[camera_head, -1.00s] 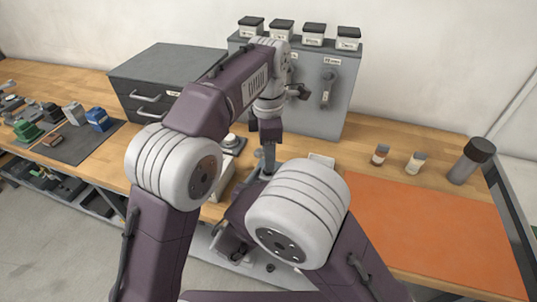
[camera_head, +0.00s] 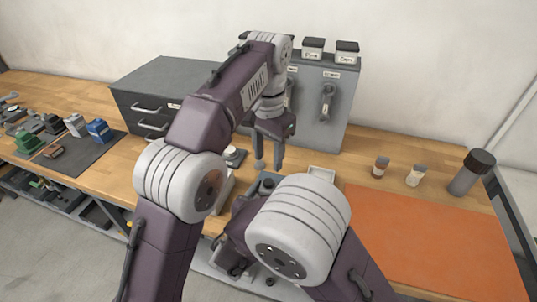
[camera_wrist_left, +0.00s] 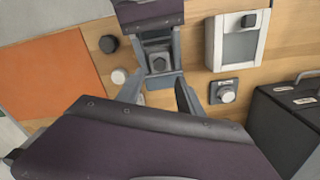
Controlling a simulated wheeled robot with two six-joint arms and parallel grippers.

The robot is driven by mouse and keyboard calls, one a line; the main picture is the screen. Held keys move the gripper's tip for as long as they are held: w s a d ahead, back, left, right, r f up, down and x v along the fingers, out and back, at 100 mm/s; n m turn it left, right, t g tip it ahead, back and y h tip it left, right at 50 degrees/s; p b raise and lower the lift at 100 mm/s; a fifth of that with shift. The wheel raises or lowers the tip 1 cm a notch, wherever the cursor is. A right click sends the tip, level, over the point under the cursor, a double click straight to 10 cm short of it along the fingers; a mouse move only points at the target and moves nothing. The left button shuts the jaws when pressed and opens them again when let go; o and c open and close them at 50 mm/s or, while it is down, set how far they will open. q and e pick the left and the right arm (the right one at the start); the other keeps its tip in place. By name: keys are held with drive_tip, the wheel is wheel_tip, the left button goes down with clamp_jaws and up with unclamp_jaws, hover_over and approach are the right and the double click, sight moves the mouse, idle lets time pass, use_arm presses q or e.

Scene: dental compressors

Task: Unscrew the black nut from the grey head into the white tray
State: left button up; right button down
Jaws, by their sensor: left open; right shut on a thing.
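My left gripper (camera_head: 269,165) is open and empty above the bench, and its spread fingers show in the left wrist view (camera_wrist_left: 158,92). Beyond and between the fingertips is the grey head (camera_wrist_left: 158,80), with the dark nut (camera_wrist_left: 159,62) seen from above on it. My right gripper (camera_wrist_left: 155,38) is shut on the grey head; in the head view my own right arm hides it. A white-rimmed, tray-like thing (camera_head: 322,173) shows partly behind my right arm. A white-framed holder (camera_wrist_left: 211,45) with a dark piece lies to the right in the wrist view.
A grey drawer cabinet (camera_head: 160,88) and a grey panel box (camera_head: 335,100) stand at the back. A small block with a white knob (camera_wrist_left: 227,94) is near the cabinet. Small bottles (camera_head: 381,167) and a dark-capped cylinder (camera_head: 472,172) stand behind the bare orange mat (camera_head: 430,235).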

sight(268, 181)
use_arm(q)
wheel_tip(268, 181, down, 8)
drive_tip(key=shift+f, duration=0.15)
clamp_jaws()
drive_tip(key=shift+n, duration=0.5)
idle(0.6)
drive_tip(key=shift+r, duration=1.15)
wheel_tip(268, 181, up, 4)
drive_tip(key=shift+r, duration=0.1)
use_arm(e)
drive_tip(key=shift+c, duration=1.9)
unclamp_jaws()
